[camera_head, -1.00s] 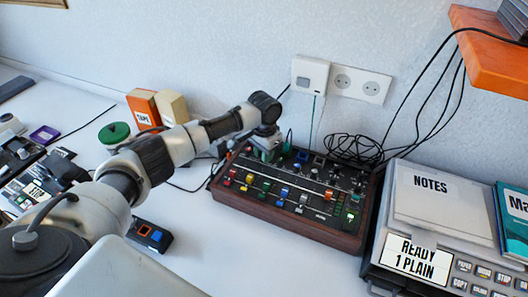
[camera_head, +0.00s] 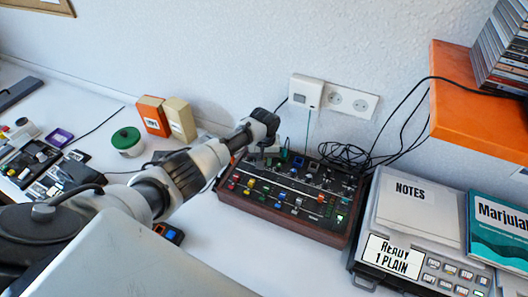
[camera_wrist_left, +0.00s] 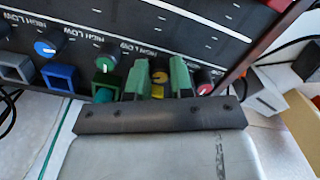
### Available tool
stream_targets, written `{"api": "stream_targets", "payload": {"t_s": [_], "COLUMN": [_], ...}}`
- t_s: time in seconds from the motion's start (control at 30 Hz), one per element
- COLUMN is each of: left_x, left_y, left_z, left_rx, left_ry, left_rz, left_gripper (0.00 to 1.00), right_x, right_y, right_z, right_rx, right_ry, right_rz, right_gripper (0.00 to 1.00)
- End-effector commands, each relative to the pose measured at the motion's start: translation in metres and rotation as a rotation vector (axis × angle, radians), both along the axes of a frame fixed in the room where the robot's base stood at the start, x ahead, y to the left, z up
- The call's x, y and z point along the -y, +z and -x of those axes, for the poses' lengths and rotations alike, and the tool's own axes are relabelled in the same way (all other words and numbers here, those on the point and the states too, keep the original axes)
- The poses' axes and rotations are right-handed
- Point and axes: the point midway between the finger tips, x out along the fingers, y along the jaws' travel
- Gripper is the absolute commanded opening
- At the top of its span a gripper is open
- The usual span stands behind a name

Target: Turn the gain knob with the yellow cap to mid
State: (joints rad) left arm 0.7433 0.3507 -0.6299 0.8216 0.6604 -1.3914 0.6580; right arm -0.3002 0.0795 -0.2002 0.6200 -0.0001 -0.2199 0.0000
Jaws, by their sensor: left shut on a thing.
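The yellow-capped gain knob (camera_wrist_left: 158,79) sits in the knob row of the mixer panel in the left wrist view. My left gripper (camera_wrist_left: 160,72) has its two green fingers on either side of it and is shut on it. The knob's pointer cannot be made out between the fingers. In the head view the mixer (camera_head: 283,215) stands in its wooden case. My left gripper (camera_head: 268,148) is over its back left corner, and the knob is hidden there. My right gripper is in neither view.
Beside the yellow cap are a green knob (camera_wrist_left: 105,63), a red knob (camera_wrist_left: 205,88) and a blue knob (camera_wrist_left: 46,46). Black cables (camera_head: 342,153) lie behind the mixer. A grey machine (camera_head: 370,212) stands to its right. An orange shelf (camera_head: 470,108) juts out above.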

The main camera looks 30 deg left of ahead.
Motion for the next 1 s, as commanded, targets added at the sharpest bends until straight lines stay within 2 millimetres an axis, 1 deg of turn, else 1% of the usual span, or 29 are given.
{"api": "stream_targets", "payload": {"t_s": [0.03,0.4,0.7,1.0], "left_x": [0.001,0.001,0.000,0.000], "left_y": [0.004,0.003,0.002,0.001], "left_z": [0.001,0.000,0.000,0.000], "left_rx": [-0.003,-0.001,-0.001,0.000], "left_ry": [0.044,0.396,0.680,0.930], "left_rz": [0.003,0.001,0.000,0.000], "left_gripper": [0.00,0.00,0.00,0.00], "right_x": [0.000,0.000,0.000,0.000], "right_y": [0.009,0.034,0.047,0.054], "right_z": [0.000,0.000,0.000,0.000], "right_rx": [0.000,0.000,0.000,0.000], "right_ry": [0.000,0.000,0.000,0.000], "right_rz": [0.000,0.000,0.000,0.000], "right_gripper": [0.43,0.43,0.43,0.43]}}
